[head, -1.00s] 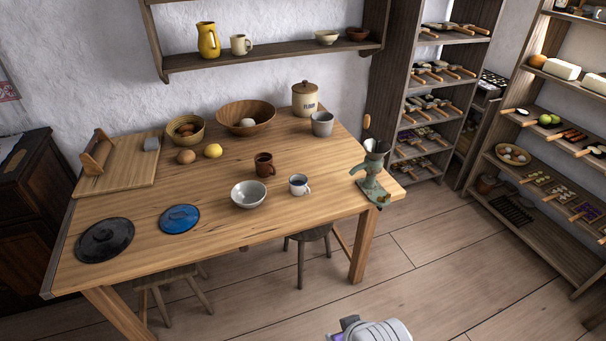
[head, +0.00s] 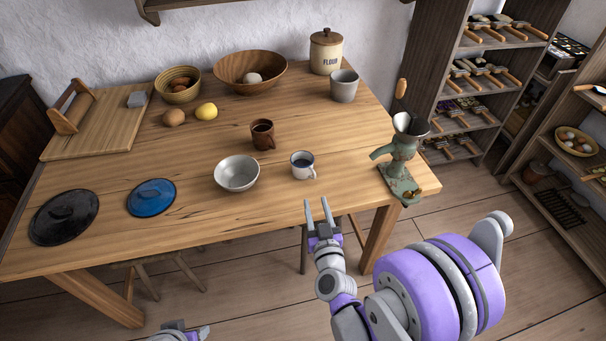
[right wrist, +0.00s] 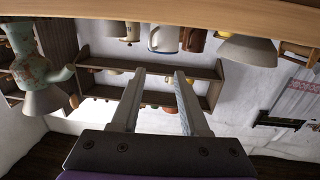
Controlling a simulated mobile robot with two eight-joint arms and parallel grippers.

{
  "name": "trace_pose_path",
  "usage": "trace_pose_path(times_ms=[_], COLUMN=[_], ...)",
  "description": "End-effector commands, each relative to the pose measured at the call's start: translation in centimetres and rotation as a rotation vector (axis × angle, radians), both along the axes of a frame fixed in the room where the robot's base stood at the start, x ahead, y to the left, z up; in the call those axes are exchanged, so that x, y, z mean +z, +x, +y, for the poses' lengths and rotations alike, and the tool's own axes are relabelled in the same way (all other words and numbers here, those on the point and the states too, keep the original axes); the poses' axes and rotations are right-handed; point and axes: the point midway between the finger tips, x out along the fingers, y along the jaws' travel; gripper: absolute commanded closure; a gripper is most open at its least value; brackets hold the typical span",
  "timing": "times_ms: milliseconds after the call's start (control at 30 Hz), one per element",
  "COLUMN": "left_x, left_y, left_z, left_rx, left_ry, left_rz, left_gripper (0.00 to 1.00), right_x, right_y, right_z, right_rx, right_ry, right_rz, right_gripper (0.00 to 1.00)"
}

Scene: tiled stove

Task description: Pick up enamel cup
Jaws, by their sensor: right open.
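The enamel cup (head: 302,165), white with a dark rim and a handle on its right, stands upright near the table's front edge. My right gripper (head: 317,207) is open and empty, just in front of that edge, its fingers pointing towards the table and the cup. They do not touch the cup. In the right wrist view, which is upside down, the cup (right wrist: 163,39) appears at the top, beyond the open fingers (right wrist: 158,100). A grey part of my left arm shows at the bottom of the head view; its fingers are not visible.
On the wooden table (head: 235,215), a white bowl (head: 237,173) stands left of the cup and a brown mug (head: 262,134) behind it. A green grinder (head: 399,165) stands at the right corner. Blue (head: 151,197) and black (head: 64,217) lids lie at the left front.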

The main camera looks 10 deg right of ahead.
Motion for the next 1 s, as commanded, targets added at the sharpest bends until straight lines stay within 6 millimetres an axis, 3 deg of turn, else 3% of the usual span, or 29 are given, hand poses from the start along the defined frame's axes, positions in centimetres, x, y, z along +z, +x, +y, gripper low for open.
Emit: trace_pose_path(times_ms=[100, 233, 500, 733, 1000], left_x=[-0.9, -0.8, 0.0, 0.3, 1.0], left_y=[0.0, 0.0, 0.0, 0.0, 0.0], left_z=[0.0, 0.0, 0.0, 0.0, 0.0], left_rx=[0.000, 0.000, 0.000, 0.000, 0.000], left_ry=[0.000, 0.000, 0.000, 0.000, 0.000], left_rz=[0.003, 0.003, 0.000, -0.001, -0.003], left_gripper=[0.50, 0.50, 0.50, 0.50, 0.50], right_x=[-1.8, -2.2, -2.1, -2.1, -2.0], right_y=[-0.1, 0.5, 4.6, 6.4, 10.2], right_z=[-0.9, -1.5, -2.1, -2.2, -2.5], right_rx=[-0.057, -0.085, -0.088, -0.086, -0.086], right_ry=[-0.005, -0.008, -0.008, -0.008, -0.008], right_rz=[-0.030, -0.043, -0.044, -0.044, -0.044], right_gripper=[0.55, 0.55, 0.55, 0.55, 0.55])
